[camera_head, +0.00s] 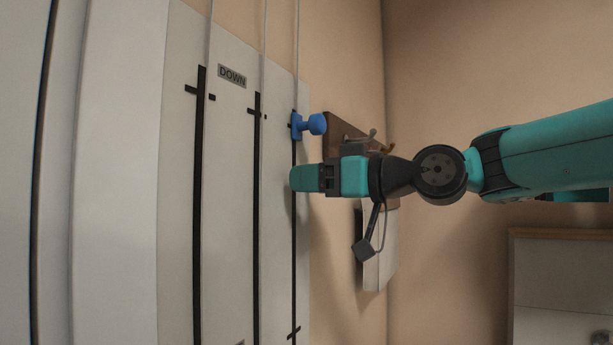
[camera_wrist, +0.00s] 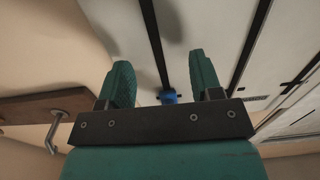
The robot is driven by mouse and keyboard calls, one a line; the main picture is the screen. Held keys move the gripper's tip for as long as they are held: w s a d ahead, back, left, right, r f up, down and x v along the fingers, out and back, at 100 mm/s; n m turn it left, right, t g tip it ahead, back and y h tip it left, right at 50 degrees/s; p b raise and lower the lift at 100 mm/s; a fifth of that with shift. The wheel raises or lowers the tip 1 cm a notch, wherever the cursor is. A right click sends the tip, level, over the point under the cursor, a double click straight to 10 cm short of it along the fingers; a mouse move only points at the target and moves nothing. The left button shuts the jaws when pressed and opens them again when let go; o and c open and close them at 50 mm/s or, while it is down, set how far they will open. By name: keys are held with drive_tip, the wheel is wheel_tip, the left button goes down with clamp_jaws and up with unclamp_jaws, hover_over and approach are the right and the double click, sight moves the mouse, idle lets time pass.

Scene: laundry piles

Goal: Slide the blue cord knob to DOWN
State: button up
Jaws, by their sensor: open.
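The blue cord knob (camera_head: 315,124) sticks out from a blue slider on the rightmost black track (camera_head: 294,230) of the white wall panel, near the track's upper end. A DOWN label (camera_head: 232,76) is at the panel's top, left of the knob. My gripper (camera_head: 296,178) is just below the knob in the head view, apart from it, its tip near the panel. In the wrist view, my gripper (camera_wrist: 160,66) has its two green fingers spread with nothing between the tips. Part of the blue knob (camera_wrist: 169,96) shows between the fingers near their base, partly hidden by the gripper's dark bar.
Two more black tracks (camera_head: 199,200) with cords run to the left. A brown board with metal hooks (camera_head: 345,130) is on the wall just right of the knob, with a pale hanging item (camera_head: 380,255) below. A framed opening (camera_head: 560,235) is at lower right.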

drive_tip(key=shift+d, duration=0.1)
clamp_jaws()
idle(1.2)
unclamp_jaws()
drive_tip(key=shift+d, duration=0.1)
drive_tip(key=b+v, duration=0.5)
drive_tip(key=v, duration=0.7)
drive_tip(key=shift+b, duration=0.4)
